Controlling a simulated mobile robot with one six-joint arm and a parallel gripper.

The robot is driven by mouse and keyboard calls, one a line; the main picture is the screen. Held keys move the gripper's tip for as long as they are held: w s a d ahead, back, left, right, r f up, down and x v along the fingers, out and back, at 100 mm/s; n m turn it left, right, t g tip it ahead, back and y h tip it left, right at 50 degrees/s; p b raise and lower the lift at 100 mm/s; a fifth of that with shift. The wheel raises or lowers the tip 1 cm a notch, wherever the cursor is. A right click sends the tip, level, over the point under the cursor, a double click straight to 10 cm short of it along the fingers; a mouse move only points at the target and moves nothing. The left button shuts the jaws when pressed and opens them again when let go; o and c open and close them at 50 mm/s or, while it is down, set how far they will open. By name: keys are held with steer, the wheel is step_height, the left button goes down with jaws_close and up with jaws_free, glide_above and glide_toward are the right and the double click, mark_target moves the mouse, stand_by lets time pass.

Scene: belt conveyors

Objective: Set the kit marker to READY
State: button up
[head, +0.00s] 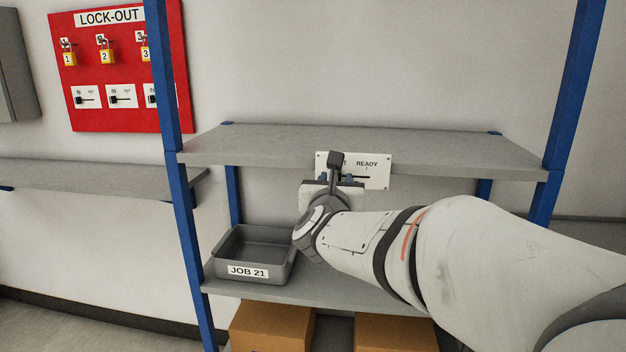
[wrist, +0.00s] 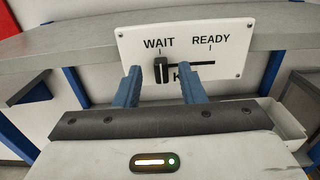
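The kit marker is a white plate (head: 379,180) on the front edge of the upper shelf; it also shows in the wrist view (wrist: 226,63). It bears the words WAIT and READY above a dark horizontal slot. A black slider knob (wrist: 162,70) sits at the slot's left end, under WAIT. My gripper (wrist: 160,75) is open, its two blue fingers apart, with the knob between them in the wrist view and nearer the left finger. I cannot tell whether a finger touches the knob. In the head view my wrist hides the WAIT side of the plate.
The upper shelf (head: 270,143) is bare. A grey bin (head: 218,268) labelled JOB 21 stands empty on the lower shelf, left of my arm. Blue posts (head: 187,235) flank the rack. Cardboard boxes (head: 268,329) sit below. A red LOCK-OUT board (head: 120,119) hangs at left.

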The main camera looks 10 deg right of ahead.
steer(key=shift+x, duration=0.85)
steer(key=shift+c, duration=0.6)
jaws_close()
